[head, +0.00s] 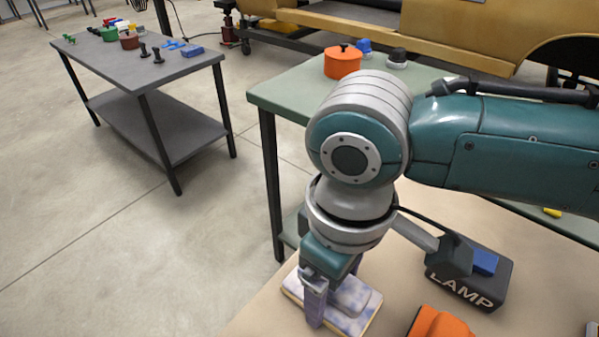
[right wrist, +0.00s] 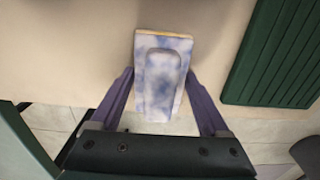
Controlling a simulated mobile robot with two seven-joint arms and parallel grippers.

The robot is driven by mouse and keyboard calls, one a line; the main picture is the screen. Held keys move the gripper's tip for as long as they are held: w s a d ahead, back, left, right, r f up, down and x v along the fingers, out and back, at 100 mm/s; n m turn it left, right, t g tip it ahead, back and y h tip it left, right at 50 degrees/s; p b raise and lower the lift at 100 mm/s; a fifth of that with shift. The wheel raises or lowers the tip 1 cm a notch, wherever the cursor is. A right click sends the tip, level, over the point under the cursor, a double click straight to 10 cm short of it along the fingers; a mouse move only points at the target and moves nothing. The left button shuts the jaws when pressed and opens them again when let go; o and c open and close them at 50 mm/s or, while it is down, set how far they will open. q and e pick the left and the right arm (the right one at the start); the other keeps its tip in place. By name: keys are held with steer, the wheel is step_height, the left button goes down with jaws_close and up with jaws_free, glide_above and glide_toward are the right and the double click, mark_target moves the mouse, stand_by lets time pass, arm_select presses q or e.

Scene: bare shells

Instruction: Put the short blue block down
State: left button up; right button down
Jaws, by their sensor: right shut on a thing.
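My right gripper (head: 314,300) points down over the near beige tabletop. It is shut on a mottled blue-and-white block (head: 352,299) with a flat, tan-edged lower part and a smaller raised part on top. In the right wrist view the block (right wrist: 163,45) lies between the two purple fingers of my right gripper (right wrist: 160,75), one at each side. I cannot tell whether its underside touches the tabletop. A small plain blue piece (head: 484,262) is on the black box marked LAMP (head: 466,292), right of the gripper. My left gripper is not in view.
An orange thing (head: 440,324) is close right of the held block. A green table (head: 290,92) behind bears an orange pot (head: 342,63). A grey table (head: 150,72) with several small things stands far left. The right wrist view shows a green ribbed thing (right wrist: 280,55) at right.

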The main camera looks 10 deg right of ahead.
jaws_free()
steer(key=shift+r, duration=0.45)
step_height(320, 180, up, 11)
steer(key=p, duration=0.3)
steer(key=s+a+f+m+t+y, duration=0.1)
steer(key=s+a+t+y, duration=0.1)
steer(key=s+a+y, duration=0.25)
steer(key=s+d+m+h, duration=0.2)
steer(key=s+d, duration=0.1)
steer(key=d, duration=0.4)
steer(key=s+d+f+m+t+h, duration=0.1)
steer(key=s+d+m+h, duration=0.1)
steer(key=s+d, duration=0.2)
steer(key=d, duration=0.2)
steer(key=shift+s+d+f+m+t, duration=0.15)
steer(key=shift+s+d+m+t, duration=0.15)
steer(key=shift+d, duration=0.1)
